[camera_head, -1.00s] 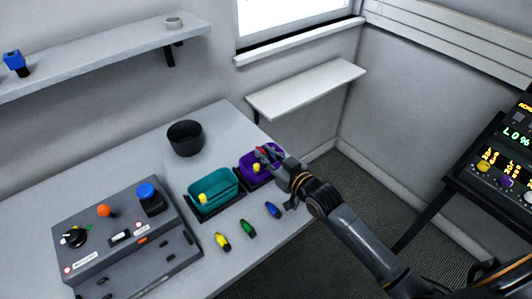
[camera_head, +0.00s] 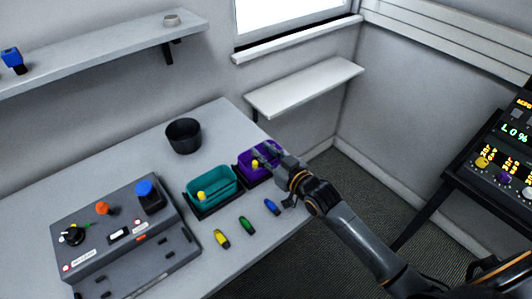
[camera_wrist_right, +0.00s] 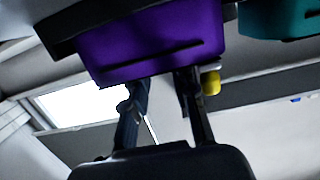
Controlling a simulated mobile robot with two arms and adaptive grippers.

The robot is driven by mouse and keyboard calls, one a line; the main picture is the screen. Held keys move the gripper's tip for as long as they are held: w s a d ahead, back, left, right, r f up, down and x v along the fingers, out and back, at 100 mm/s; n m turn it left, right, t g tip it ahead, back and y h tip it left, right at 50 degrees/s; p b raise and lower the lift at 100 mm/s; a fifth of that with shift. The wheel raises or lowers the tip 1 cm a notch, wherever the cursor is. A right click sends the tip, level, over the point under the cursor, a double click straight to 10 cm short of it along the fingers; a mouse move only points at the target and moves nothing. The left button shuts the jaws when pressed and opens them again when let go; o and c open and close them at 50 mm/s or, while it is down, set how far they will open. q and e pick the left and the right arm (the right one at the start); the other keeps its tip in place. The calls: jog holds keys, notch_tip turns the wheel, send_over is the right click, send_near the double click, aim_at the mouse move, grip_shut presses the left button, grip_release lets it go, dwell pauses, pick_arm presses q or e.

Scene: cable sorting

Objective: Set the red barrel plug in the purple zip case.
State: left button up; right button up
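The purple zip case (camera_head: 246,170) is an open-topped purple bin at the right end of the table in the head view; its side shows large in the right wrist view (camera_wrist_right: 150,50). A yellow piece (camera_head: 255,164) shows at the case's opening. My right gripper (camera_head: 262,153) is over the case, its fingertips at the opening. In the right wrist view (camera_wrist_right: 166,100) its two fingers stand apart with nothing visible between them. The red barrel plug shows in neither current view; the case's inside is mostly hidden. My left gripper is out of view.
A teal bin (camera_head: 213,190) with a yellow piece stands left of the purple case. Yellow (camera_head: 221,239), green (camera_head: 246,225) and blue (camera_head: 272,207) plugs lie in front. A black cup (camera_head: 184,136) stands behind; a grey control box (camera_head: 115,235) is at left.

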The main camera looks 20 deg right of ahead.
jog(key=shift+s+a+f+p, duration=0.1)
jog(key=shift+f+p, duration=0.1)
jog(key=shift+p, duration=0.15)
jog(key=v, duration=0.3)
jog(key=b+v, duration=0.1)
jog(key=v, duration=0.6)
jog(key=shift+s+d+r, duration=0.1)
jog(key=shift+d+r, duration=0.15)
jog(key=shift+r, duration=0.1)
jog(key=shift+s+d+r, duration=0.2)
jog(key=shift+s+r, duration=0.05)
jog(key=shift+s, duration=0.4)
